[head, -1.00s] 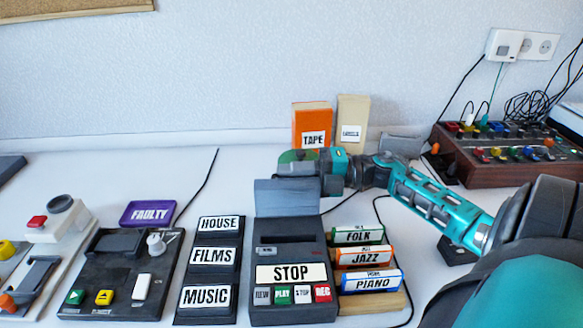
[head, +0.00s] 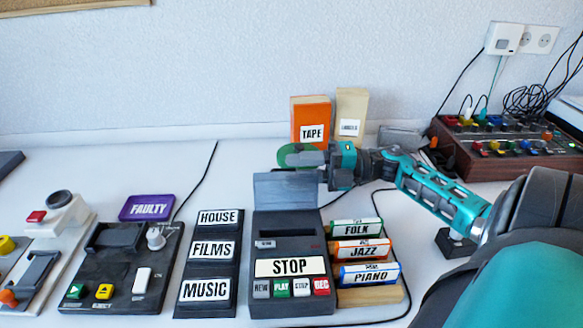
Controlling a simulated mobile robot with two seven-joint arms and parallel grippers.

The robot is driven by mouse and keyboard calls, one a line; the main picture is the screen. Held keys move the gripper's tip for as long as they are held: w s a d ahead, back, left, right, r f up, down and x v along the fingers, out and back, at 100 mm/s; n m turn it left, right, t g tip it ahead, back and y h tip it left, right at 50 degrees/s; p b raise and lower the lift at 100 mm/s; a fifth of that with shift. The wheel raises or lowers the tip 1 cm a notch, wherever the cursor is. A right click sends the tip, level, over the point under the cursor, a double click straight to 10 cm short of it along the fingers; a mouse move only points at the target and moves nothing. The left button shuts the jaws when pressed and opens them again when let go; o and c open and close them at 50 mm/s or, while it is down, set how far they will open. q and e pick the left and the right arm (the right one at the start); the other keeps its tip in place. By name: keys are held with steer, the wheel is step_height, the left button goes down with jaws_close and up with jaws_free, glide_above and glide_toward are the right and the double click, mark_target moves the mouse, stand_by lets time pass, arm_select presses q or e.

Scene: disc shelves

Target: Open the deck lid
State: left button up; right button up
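The dark grey tape deck (head: 318,296) stands at the front centre, with a large STOP label and a row of keys marked REW, PLAY, STOP and REC. Its grey lid (head: 288,190) stands raised at the back edge, and the dark slot in front of it is exposed. My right gripper (head: 302,156) reaches in from the right and is just behind and above the lid's top edge. A gap or contact between them cannot be told. My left gripper is not in view.
Right of the deck, a rack holds FOLK (head: 356,228), JAZZ (head: 361,251) and PIANO (head: 371,274) tapes. Left are HOUSE, FILMS and MUSIC labels (head: 207,250) and another deck (head: 125,265) beside a FAULTY sign (head: 147,208). TAPE box (head: 310,112) stands behind my gripper.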

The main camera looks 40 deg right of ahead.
steer(key=v, duration=1.1)
steer(key=shift+p, duration=0.3)
